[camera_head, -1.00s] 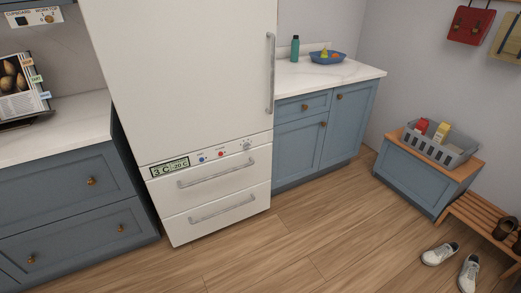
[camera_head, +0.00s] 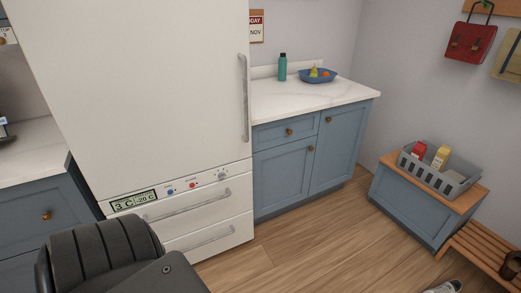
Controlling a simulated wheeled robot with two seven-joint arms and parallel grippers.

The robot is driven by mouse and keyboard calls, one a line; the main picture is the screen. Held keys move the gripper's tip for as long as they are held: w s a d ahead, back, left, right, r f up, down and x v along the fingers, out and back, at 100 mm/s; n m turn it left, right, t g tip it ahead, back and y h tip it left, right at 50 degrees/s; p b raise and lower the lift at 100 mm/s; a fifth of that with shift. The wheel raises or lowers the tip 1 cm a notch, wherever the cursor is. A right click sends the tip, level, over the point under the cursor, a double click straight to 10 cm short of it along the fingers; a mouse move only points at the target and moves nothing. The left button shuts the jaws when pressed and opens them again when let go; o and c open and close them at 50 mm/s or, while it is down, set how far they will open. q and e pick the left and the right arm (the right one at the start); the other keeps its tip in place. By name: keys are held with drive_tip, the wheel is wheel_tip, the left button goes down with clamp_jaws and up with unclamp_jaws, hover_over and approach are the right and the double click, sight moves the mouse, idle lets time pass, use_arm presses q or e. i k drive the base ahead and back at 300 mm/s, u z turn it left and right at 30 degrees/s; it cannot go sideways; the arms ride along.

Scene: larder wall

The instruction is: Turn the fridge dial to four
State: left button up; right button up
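The white fridge (camera_head: 140,80) stands at the left, its tall door shut with a long vertical handle on the right side. A control strip runs below the door. It has a display (camera_head: 134,200) reading about 3 C and -20 C, a blue button, a red button and a small dial (camera_head: 222,175) at its right end. The dial's setting is too small to read. A dark grey part of my own arm fills the lower left and covers part of the lower drawers. Neither gripper's fingers are in view, and nothing touches the dial.
Two drawers with bar handles (camera_head: 188,205) sit below the strip. A blue cabinet (camera_head: 290,165) with a white worktop stands right of the fridge. A wooden-topped blue chest (camera_head: 410,205) bears a grey basket (camera_head: 442,178). Wooden floor (camera_head: 310,250) lies clear in front.

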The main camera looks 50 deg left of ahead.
sight(223, 175)
drive_tip(key=i, duration=0.75)
drive_tip(key=u, duration=0.8)
drive_tip(key=i, duration=0.45)
drive_tip(key=u, duration=0.45)
